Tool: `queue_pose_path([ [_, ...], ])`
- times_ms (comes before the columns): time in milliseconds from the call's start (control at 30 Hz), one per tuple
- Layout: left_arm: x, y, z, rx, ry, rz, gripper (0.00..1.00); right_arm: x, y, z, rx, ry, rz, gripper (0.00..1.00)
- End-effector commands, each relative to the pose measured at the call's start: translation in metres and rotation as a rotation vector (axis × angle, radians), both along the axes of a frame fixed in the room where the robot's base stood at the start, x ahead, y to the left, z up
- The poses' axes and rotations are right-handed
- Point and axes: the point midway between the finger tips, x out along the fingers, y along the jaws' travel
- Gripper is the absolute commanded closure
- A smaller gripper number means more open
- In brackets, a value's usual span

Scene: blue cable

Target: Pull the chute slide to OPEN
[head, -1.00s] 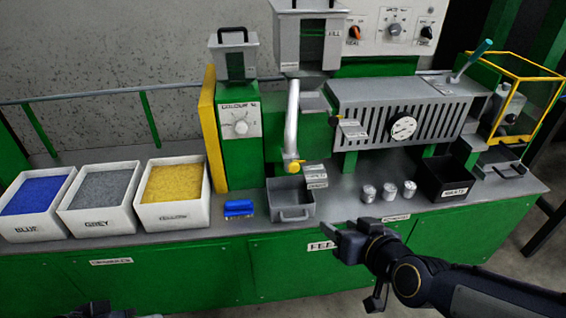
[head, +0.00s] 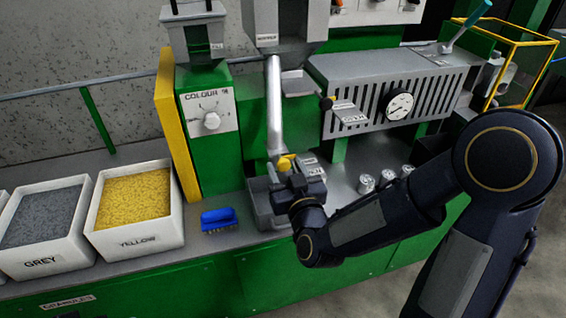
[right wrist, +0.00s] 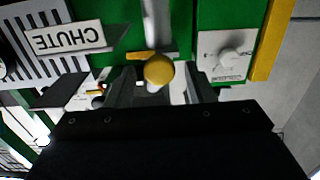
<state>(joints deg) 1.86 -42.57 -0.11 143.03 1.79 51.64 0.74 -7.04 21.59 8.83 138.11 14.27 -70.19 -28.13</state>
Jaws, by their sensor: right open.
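The yellow knob (head: 285,162) of the chute slide sits at the lower end of the grey chute tube (head: 274,105). My right gripper (head: 297,174) is at the knob, reaching in from the front right. In the right wrist view, which is upside down, the yellow knob (right wrist: 158,72) shows between the two open fingers of the right gripper (right wrist: 160,90). I cannot tell whether the fingers touch it. A white CHUTE label (right wrist: 62,38) stands beside the tube. The small plates by the knob are partly hidden by the gripper. My left gripper is out of view.
A grey bin (head: 257,207) stands under the tube, partly hidden by my gripper. A blue brush (head: 218,219), a yellow granule box (head: 135,232) and a grey one (head: 42,252) are to the left. Metal cups (head: 366,183) stand behind my right arm.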

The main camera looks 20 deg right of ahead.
Motion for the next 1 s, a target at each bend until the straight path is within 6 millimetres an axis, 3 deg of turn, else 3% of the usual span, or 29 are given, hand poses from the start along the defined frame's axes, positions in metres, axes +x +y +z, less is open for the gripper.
queue_pose_path([
  [200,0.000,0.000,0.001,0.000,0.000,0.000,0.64,0.018,0.001,0.000,0.001,0.001,0.000,0.51],
  [467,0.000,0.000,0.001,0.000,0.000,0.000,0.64,0.020,0.001,0.000,0.000,0.001,0.000,0.51],
  [833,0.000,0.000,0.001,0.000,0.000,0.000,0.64,0.019,0.001,0.000,0.000,0.001,0.001,0.98],
  [1000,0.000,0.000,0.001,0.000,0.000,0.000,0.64,0.019,0.001,0.000,0.000,0.001,0.001,1.00],
])
